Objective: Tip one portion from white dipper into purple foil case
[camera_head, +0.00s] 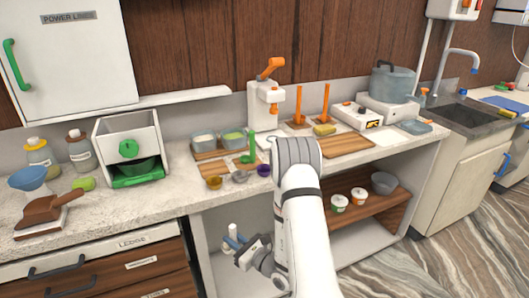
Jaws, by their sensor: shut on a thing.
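The purple foil case (264,170) sits near the front edge of the counter, at the right end of a short row with a silver case (240,176) and a gold case (214,182). My gripper (242,246) hangs low in front of the cabinet, below the counter top and well below the cases. It is shut on a small white thing with blue parts, which looks like the white dipper (230,241). Its bowl and any portion in it are too small to make out. The case's inside is too small to read.
Behind the cases stand two tubs (204,140) on a wooden tray and an upright green-handled dipper (249,146). A white press (262,105) stands farther back. A wooden board (346,145) lies to the right. My arm hides some counter edge.

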